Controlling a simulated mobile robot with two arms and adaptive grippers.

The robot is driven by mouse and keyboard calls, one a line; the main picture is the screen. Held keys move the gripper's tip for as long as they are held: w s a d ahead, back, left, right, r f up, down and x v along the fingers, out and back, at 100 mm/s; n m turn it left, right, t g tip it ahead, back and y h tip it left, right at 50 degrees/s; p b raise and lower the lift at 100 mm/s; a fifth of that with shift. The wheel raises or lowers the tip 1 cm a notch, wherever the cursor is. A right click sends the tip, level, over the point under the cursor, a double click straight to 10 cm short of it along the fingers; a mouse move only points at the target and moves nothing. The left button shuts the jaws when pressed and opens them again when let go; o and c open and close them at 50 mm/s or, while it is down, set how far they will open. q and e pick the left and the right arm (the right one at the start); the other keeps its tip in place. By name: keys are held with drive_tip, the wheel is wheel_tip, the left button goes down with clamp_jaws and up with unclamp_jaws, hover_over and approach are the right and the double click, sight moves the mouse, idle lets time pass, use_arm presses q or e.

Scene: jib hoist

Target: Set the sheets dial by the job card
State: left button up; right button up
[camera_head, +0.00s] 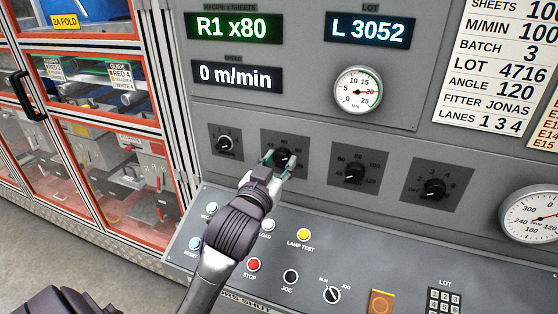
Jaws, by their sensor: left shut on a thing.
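My left gripper (278,163) is shut on the second dial (283,156) from the left in the row of four. Its fingers cover part of the knob and scale, so the pointer's exact mark is hard to read. The dial's caption is too small to read. The green display (232,27) above reads R1 x80. The job card (495,70) at the upper right shows SHEETS, with a number starting 100 cut off by the frame edge. My right gripper is not in view.
Other dials (225,144), (355,173) and (434,188) flank the held one. Below is a sloped button panel (330,265) with a lamp test button (304,235) and a red stop button (253,264). An orange-framed guard (100,130) stands left.

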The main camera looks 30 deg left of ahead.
use_arm(q)
drive_tip(key=m+p, duration=0.4)
drive_tip(key=m, duration=0.2)
drive_tip(key=shift+r, duration=0.15)
drive_tip(key=m+p, duration=0.2)
drive_tip(key=m, duration=0.1)
drive_tip(key=shift+m+p, duration=0.5)
drive_tip(key=shift+m, duration=0.4)
drive_tip(key=shift+f, duration=0.2)
drive_tip(key=o, duration=1.1)
drive_tip(key=shift+o, duration=0.2)
